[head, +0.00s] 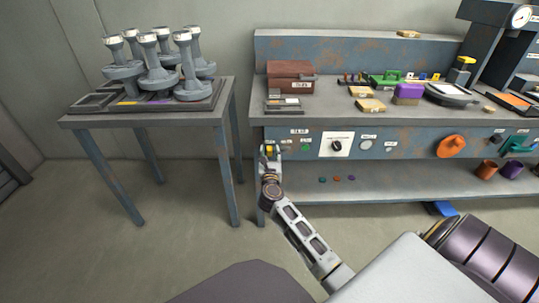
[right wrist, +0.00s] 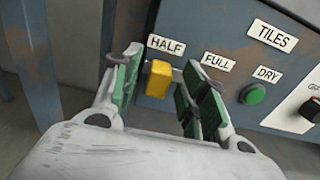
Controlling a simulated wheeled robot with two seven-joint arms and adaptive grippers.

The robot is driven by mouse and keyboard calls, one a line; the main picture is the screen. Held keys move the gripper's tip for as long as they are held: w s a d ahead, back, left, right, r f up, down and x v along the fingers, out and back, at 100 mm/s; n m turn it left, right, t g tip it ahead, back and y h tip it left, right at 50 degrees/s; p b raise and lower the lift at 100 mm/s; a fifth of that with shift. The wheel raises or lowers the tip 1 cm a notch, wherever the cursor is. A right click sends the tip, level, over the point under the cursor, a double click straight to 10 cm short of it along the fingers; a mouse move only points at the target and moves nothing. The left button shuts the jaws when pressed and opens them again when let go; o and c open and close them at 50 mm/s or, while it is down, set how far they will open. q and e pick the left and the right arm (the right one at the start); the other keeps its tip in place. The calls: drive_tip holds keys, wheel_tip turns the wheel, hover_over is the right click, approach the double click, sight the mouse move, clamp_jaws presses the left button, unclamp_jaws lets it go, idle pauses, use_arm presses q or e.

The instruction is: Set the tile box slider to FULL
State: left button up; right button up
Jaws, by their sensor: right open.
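The yellow slider knob (right wrist: 158,79) sits just below the HALF label (right wrist: 166,45) in the right wrist view. The FULL label (right wrist: 217,62) is to its right, with the right finger in front of the panel below it. A TILES sign (right wrist: 272,36) is on the same blue-grey panel. My right gripper (right wrist: 165,88) is open, its green-padded fingers on either side of the knob, the knob nearer the left finger. In the head view my right gripper (head: 269,151) is at the left end of the bench front. The slot is mostly hidden. My left gripper is out of view.
A green DRY button (right wrist: 253,94) and a black dial (right wrist: 311,109) lie right of the slider. Above, the bench top (head: 335,95) carries a brown box (head: 290,69) and several small items. A side table (head: 150,117) with several grey pedestal-like pieces stands left.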

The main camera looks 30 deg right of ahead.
drive_tip(key=shift+w+d, duration=0.15)
drive_tip(key=shift+w, duration=0.1)
clamp_jaws()
idle(0.3)
